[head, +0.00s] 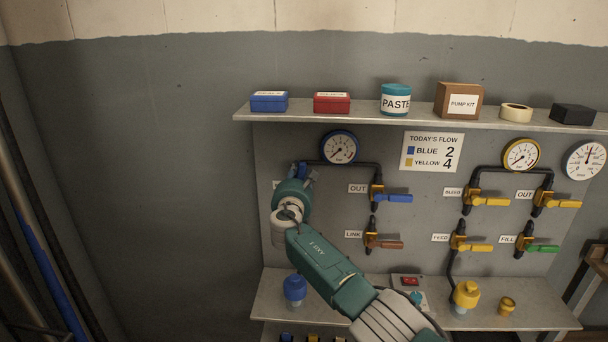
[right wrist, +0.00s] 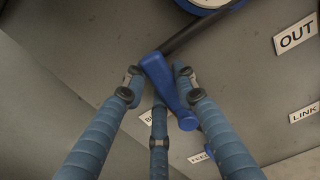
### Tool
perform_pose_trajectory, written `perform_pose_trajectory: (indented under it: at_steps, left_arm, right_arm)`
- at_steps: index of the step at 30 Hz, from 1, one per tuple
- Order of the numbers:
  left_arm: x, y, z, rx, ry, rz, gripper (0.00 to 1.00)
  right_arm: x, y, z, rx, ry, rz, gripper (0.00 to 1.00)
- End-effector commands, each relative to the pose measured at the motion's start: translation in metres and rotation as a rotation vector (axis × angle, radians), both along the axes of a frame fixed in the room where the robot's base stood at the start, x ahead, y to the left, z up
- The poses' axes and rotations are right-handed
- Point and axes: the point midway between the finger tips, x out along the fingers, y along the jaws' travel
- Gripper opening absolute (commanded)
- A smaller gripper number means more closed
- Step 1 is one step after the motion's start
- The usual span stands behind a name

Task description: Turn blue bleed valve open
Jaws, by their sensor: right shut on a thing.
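My right gripper (head: 304,172) is at the left part of the valve panel, below the blue-rimmed gauge, and hides most of the valve there in the head view. In the right wrist view, the blue bleed valve's handle (right wrist: 167,82) lies between the fingers of this gripper (right wrist: 158,80), which is shut on it. The handle slants down to the right from the dark pipe. The label under it is mostly covered; only its first letters show. My left gripper is not in view.
The blue OUT valve (head: 392,197) is just right of my right gripper, with the brown LINK valve (head: 385,243) below it. A shelf (head: 430,119) with boxes and a paste jar (head: 395,99) juts out above. A blue bottle (head: 295,288) stands on the lower shelf.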

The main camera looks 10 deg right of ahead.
Motion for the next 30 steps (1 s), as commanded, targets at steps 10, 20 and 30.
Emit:
perform_pose_trajectory:
  at_steps: [10, 20, 30]
  left_arm:
    - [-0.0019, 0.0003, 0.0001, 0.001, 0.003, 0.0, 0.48]
    - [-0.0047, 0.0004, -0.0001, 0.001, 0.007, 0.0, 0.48]
    - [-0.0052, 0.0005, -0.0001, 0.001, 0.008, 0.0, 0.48]
  right_arm:
    - [0.0023, 0.0089, -0.0023, -0.128, 0.039, 0.001, 0.0]
    - [0.0025, 0.0105, -0.0034, -0.15, 0.046, 0.001, 0.0]
    - [0.0025, 0.0103, -0.0037, -0.148, 0.047, 0.001, 0.48]
